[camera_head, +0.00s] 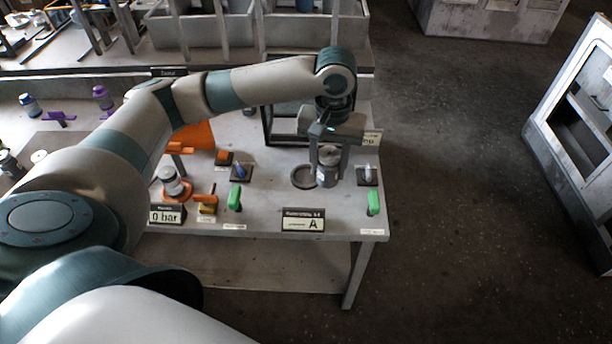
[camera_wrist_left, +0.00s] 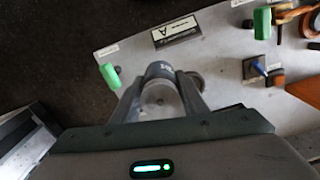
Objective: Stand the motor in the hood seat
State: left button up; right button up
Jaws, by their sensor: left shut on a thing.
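The motor is a grey cylinder (camera_head: 328,154) held upright between the fingers of my left gripper (camera_head: 328,168). In the left wrist view the motor (camera_wrist_left: 159,93) sits between the two fingers (camera_wrist_left: 160,84), seen from its top end. My left gripper is shut on it. A dark round ring (camera_head: 296,184), which looks like the hood seat, lies on the table just left of the motor. The motor hides the ring's right edge. I cannot tell how far the motor's lower end is above the table. My right gripper is not in view.
Green upright pieces (camera_head: 234,197) (camera_head: 373,203) stand near the table's (camera_head: 262,211) front edge. A sign marked A (camera_head: 303,220) stands between them. A blue part (camera_head: 240,172) on a dark base is left of the ring. A dark frame (camera_head: 268,128) stands behind.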

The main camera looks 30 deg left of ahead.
pick_arm(q)
jog(key=shift+w+a+f, duration=0.2)
jog(key=shift+a, duration=0.15)
jog(key=w+a+f+p, duration=0.1)
jog(key=a+f, duration=0.1)
jog(key=a, duration=0.1)
jog(key=w+a+f, duration=0.2)
jog(key=a, duration=0.1)
jog(key=w+a+f+p, duration=0.1)
jog(key=w+a+f, duration=0.1)
jog(key=a, duration=0.1)
jog(key=shift+w+a+f+p, duration=0.25)
jog(key=shift+f+p, duration=0.05)
jog(key=shift+f, duration=0.1)
notch_tip(320, 180, down, 3)
jog(key=shift+r+p, duration=0.2)
jog(key=shift+p, duration=0.4)
jog(key=shift+f, duration=0.6)
jog(key=o, duration=1.3)
jog(key=shift+o, duration=0.2)
